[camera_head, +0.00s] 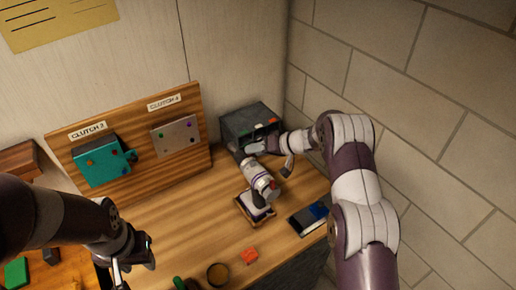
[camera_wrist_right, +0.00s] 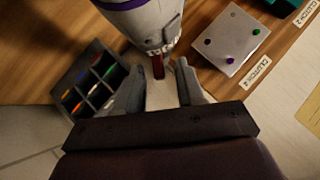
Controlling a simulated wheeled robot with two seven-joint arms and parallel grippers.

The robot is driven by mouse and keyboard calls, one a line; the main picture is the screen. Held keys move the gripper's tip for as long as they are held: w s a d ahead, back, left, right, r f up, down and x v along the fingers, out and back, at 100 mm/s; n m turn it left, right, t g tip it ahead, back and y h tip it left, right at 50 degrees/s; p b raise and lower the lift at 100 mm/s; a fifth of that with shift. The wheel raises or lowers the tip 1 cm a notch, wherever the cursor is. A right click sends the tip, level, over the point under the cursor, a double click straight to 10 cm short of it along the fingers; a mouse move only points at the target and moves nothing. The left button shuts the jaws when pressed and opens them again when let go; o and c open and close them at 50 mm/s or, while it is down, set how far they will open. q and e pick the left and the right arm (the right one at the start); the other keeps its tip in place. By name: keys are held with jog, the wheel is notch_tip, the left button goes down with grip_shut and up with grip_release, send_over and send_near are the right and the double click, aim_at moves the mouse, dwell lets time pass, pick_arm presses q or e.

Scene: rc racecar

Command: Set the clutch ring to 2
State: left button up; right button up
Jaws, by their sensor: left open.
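A white and purple power driver (camera_head: 252,175) stands over a small tray (camera_head: 241,208) at the table's middle right. Its front end, with a grey ring (camera_wrist_right: 162,45) and a red stub (camera_wrist_right: 158,68), faces my right gripper in the wrist view. No number on the ring is legible. My right gripper (camera_wrist_right: 160,70) has its fingers apart, with the red stub between or just above the tips; contact is unclear. It also shows in the head view (camera_head: 277,158). My left gripper (camera_head: 134,268) is open, low at the left, away from the driver.
An upright wooden board holds a teal panel (camera_head: 103,163) labelled CLUTCH 2 and a silver plate (camera_head: 176,136) labelled CLUTCH 4.

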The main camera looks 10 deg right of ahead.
jog(key=shift+w+f, duration=0.1)
jog(key=shift+w, duration=0.15)
jog(key=c, duration=0.3)
grip_shut()
jog(key=shift+s, duration=0.2)
